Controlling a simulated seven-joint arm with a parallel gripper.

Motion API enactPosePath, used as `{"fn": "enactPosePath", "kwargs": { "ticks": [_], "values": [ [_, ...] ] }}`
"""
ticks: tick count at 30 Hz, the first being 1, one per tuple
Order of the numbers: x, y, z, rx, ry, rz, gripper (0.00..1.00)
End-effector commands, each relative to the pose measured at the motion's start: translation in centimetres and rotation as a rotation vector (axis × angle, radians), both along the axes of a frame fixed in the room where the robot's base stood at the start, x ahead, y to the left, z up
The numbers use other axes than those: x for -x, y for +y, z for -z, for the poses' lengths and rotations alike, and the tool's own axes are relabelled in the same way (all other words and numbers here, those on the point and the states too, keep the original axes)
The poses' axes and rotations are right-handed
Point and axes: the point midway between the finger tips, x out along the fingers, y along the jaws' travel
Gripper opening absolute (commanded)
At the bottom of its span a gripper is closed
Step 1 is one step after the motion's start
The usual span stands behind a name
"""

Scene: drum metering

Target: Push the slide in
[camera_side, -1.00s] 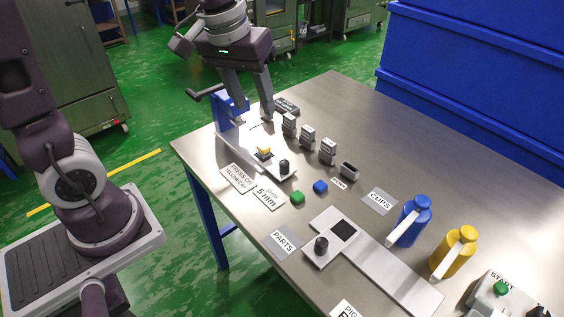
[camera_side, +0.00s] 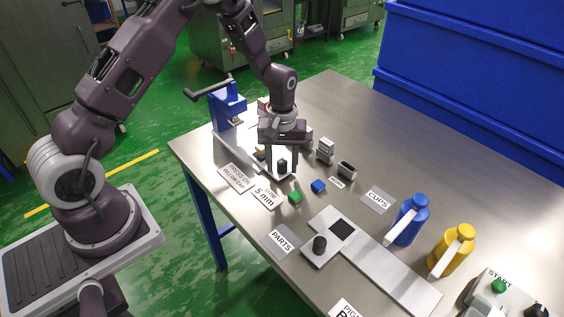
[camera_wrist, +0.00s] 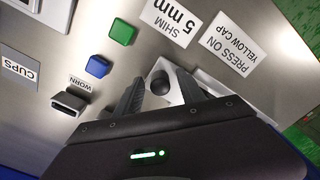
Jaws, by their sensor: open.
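The press slide is a pale plate (camera_side: 286,177) at the near end of the blue hand press (camera_side: 228,108), with a black knob (camera_side: 282,166) standing on it. The knob also shows in the wrist view (camera_wrist: 160,84). My gripper (camera_side: 283,161) is open and points down over the slide. In the wrist view its fingers (camera_wrist: 160,76) stand on either side of the knob, with gaps visible between. I cannot tell whether either finger touches it. The yellow cap area (camera_side: 260,153) is mostly hidden behind my gripper.
Grey blocks (camera_side: 325,150) and a hollow block (camera_side: 347,170) stand right of my gripper. Green (camera_side: 295,197) and blue (camera_side: 318,187) blocks lie in front. Blue (camera_side: 408,222) and yellow (camera_side: 451,250) bottles stand at right.

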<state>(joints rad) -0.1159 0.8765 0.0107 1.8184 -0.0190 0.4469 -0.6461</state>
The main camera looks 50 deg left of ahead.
Motion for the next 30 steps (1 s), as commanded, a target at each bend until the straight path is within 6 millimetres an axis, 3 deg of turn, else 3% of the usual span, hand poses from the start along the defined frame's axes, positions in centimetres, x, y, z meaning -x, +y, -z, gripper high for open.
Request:
{"fn": "enactPosePath", "kwargs": {
  "ticks": [4, 9, 11, 30],
  "values": [
    [0.00, 0.00, -0.04, 0.000, 0.000, 0.000, 0.42],
    [0.00, 0.00, -0.07, 0.000, 0.000, 0.000, 0.09],
    [0.00, 0.00, -0.07, 0.000, 0.000, 0.000, 0.00],
    [0.01, -0.01, -0.12, 0.000, 0.000, 0.000, 0.00]
  ]
}}
